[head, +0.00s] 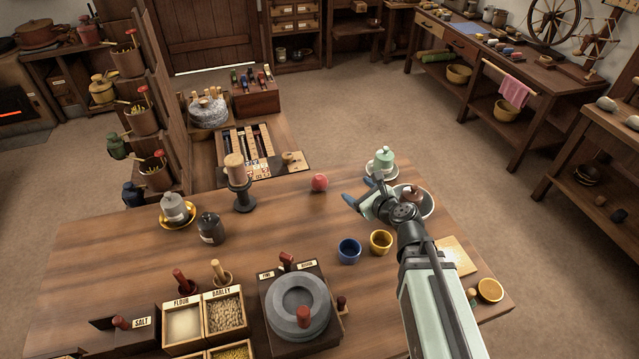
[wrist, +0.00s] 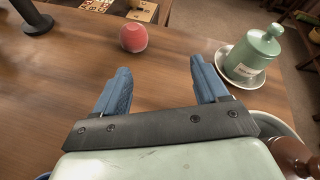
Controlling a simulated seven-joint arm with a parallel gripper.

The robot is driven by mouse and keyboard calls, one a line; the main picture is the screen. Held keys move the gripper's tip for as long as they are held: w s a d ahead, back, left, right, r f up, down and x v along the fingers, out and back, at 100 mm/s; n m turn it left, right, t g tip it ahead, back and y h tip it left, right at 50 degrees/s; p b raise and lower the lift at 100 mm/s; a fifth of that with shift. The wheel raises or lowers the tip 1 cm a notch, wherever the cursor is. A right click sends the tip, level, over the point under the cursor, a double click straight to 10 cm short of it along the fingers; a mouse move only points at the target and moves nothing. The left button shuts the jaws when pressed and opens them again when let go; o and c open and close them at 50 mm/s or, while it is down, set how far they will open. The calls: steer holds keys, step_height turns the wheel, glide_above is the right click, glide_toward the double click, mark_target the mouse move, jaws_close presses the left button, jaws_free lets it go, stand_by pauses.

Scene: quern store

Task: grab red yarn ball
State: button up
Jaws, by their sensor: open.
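The red yarn ball (head: 319,182) sits on the wooden table, near its far edge, left of my gripper in the head view. In the wrist view the red yarn ball (wrist: 133,37) lies ahead of the fingers, a little left of the middle, with clear tabletop between. My gripper (head: 361,193) is above the table, its blue fingers pointing left and away. In the wrist view my gripper (wrist: 160,82) is open with nothing between its fingers. The ball is in full view and apart from the fingers.
A green lidded jar (wrist: 262,52) on a white saucer (wrist: 231,68) stands close to the right finger. A blue cup (head: 349,250) and a yellow cup (head: 381,241) stand nearer. A dark stand (head: 243,199) with a tan spool is left of the ball. The table around the ball is bare.

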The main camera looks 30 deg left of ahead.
mark_target(324, 185)
steer(key=shift+s+a+f+g+y, duration=0.2)
steer(key=shift+s+a+f+g, duration=0.2)
steer(key=shift+s, duration=0.2)
steer(key=shift+s+a+f+g+y, duration=0.2)
steer(key=shift+s+a+f, duration=0.05)
steer(key=shift+s+a, duration=0.25)
steer(key=shift+a+f, duration=0.1)
steer(key=shift+a, duration=0.05)
steer(key=x, duration=0.7)
steer(key=shift+a, duration=0.1)
steer(key=shift+s+x, duration=0.1)
steer(key=shift+x, duration=1.45)
steer(key=shift+s+x, duration=0.15)
steer(key=shift+x, duration=1.45)
steer(key=c, duration=0.8)
steer(key=shift+c, duration=0.2)
